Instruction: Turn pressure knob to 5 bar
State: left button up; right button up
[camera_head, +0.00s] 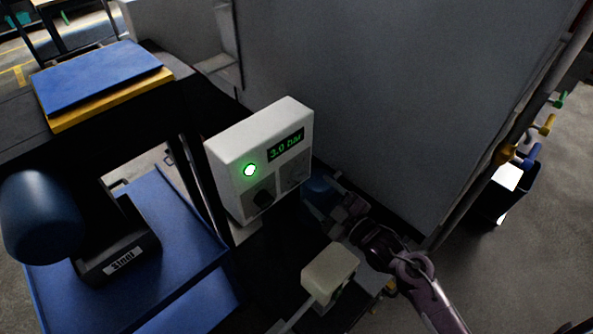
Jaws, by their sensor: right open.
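A white control box (232,168) stands in the middle of the view, its front facing right and down. Its dark display (286,145) reads 3.0 bar in green. A round green light (250,170) glows below and left of the display. A dark knob (263,198) sits low on the front face; its pointer is too small to read. My right gripper (338,204) is open, in shadow to the right of the box and apart from the knob. Nothing shows between its fingers. My left gripper is not in view.
A large grey panel (390,90) rises behind and right of the box. A pale block (328,268) stands below my right gripper. A blue tray (190,235) with a black labelled bin (115,245) lies left. A blue plate (100,75) lies upper left.

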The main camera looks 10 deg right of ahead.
aim_at(304, 179)
jog(key=x, duration=0.1)
jog(key=p+x, duration=0.1)
jog(key=x, duration=0.1)
jog(key=shift+w+a+r, duration=0.1)
jog(key=shift+w+r, duration=0.15)
jog(key=shift+r, duration=0.1)
jog(key=shift+f+x, duration=0.2)
jog(key=shift+x, duration=0.9)
jog(key=shift+w+a, duration=0.25)
jog(key=c, duration=1)
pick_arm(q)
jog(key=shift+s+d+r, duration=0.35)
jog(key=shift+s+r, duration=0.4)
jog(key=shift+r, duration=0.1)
